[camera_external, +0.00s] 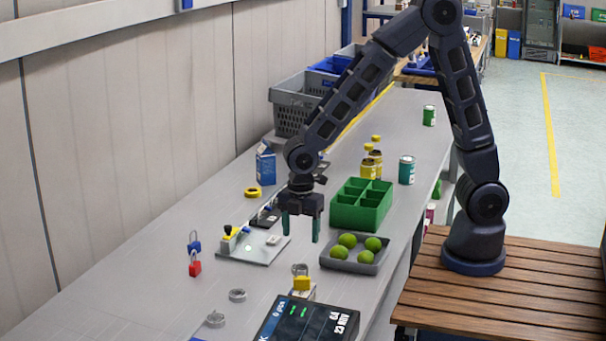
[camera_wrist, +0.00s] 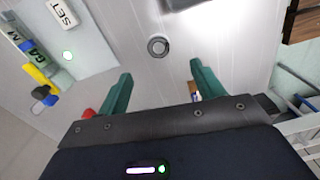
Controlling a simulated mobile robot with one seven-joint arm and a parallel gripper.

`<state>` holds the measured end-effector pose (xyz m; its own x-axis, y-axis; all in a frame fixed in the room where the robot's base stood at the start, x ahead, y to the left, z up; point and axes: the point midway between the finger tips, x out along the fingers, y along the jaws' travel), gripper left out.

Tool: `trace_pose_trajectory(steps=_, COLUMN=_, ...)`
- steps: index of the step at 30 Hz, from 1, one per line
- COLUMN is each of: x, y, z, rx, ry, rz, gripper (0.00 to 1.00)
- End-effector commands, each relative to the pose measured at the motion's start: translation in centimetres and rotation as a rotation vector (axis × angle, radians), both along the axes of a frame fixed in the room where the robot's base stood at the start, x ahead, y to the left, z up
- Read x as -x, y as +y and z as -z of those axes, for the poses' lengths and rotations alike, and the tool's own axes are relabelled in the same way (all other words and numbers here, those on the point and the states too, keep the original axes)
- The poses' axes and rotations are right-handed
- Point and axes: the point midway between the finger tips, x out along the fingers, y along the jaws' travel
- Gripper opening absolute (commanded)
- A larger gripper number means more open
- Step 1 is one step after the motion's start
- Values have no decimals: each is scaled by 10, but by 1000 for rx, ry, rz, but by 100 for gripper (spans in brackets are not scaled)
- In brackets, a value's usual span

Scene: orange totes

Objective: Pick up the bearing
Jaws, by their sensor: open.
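A grey metal ring, which looks like a bearing (camera_external: 237,295), lies flat on the grey table in the external view. A second similar grey ring (camera_external: 215,319) lies nearer the camera. One ring-shaped bearing (camera_wrist: 151,47) shows in the wrist view, beyond the fingertips and between their lines; I cannot tell which of the rings it is. My gripper (camera_external: 300,232) is open and empty, pointing down above the table, behind the rings. Its two green fingers also show in the wrist view (camera_wrist: 160,74), apart with nothing between them.
A green divided box (camera_external: 345,215) and a grey tray (camera_external: 335,264) of green fruit stand right of my gripper. A scale display (camera_external: 285,325) is at the front. A light board (camera_external: 262,250) with small parts lies beside my gripper.

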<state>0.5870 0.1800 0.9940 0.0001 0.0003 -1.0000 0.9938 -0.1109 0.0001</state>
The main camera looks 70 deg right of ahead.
Motion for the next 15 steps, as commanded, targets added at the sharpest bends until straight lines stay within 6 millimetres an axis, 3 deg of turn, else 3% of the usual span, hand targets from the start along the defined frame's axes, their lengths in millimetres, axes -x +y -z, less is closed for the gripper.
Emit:
trace_pose_trajectory(steps=6, x=1, y=0, z=32, rx=2, ry=4, rz=-1, gripper=67)
trace_pose_trajectory(steps=15, x=0, y=0, z=52, rx=0, ry=0, rz=2, gripper=67)
